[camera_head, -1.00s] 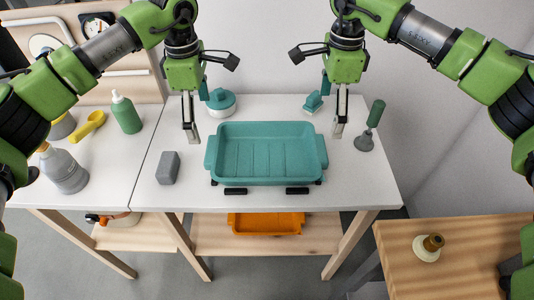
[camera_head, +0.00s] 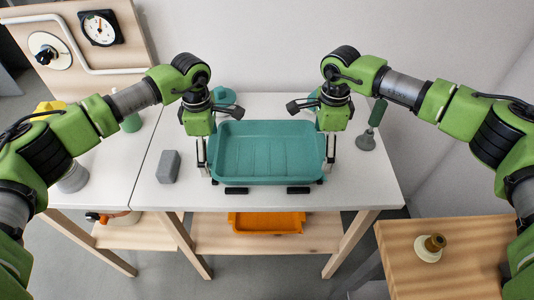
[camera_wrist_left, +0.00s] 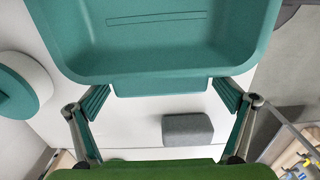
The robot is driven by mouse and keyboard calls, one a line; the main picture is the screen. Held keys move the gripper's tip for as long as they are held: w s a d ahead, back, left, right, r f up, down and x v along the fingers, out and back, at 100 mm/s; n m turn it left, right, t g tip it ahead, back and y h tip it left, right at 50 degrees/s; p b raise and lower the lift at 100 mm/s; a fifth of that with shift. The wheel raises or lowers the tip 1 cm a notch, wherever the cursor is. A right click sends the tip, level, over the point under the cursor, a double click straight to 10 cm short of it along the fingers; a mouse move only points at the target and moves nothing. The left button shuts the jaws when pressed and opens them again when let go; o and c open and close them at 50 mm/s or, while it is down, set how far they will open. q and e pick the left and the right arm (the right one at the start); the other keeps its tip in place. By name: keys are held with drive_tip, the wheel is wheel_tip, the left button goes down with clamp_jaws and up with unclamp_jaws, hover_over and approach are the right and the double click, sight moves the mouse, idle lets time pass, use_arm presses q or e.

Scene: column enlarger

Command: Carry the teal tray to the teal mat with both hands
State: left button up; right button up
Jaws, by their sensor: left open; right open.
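The teal tray (camera_head: 266,148) sits level on the white table, with a lug on each short side. My left gripper (camera_head: 203,167) is low at its left side, open. In the left wrist view the tray (camera_wrist_left: 170,72) and its lug (camera_wrist_left: 160,86) show, with the lug between the open teal-padded fingertips (camera_wrist_left: 163,95); I see no grip on it. My right gripper (camera_head: 329,168) is low at the tray's right side, open; its fingers partly hide that lug. No teal mat can be made out in either view.
A grey block (camera_head: 168,166) stands left of the tray; it shows in the left wrist view (camera_wrist_left: 188,129). A green-handled tool (camera_head: 372,126) stands at right. A round teal container (camera_head: 223,96) is behind my left gripper. An orange tray (camera_head: 266,222) is on the lower shelf.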

use_arm(q)
drive_tip(key=c, duration=1.3)
use_arm(e)
drive_tip(key=c, duration=1.3)
use_arm(q)
drive_tip(key=shift+c, duration=0.2)
use_arm(e)
drive_tip(key=shift+c, duration=0.2)
use_arm(q)
drive_tip(key=shift+r, duration=0.15)
use_arm(e)
drive_tip(key=shift+r, duration=0.1)
use_arm(q)
wheel_tip(320, 180, up, 5)
drive_tip(key=p, duration=0.5)
use_arm(e)
wheel_tip(320, 180, up, 5)
drive_tip(key=shift+f, duration=0.1)
use_arm(q)
drive_tip(key=shift+s+f, duration=0.1)
drive_tip(key=shift+f, duration=0.1)
use_arm(e)
drive_tip(key=shift+s+f, duration=0.1)
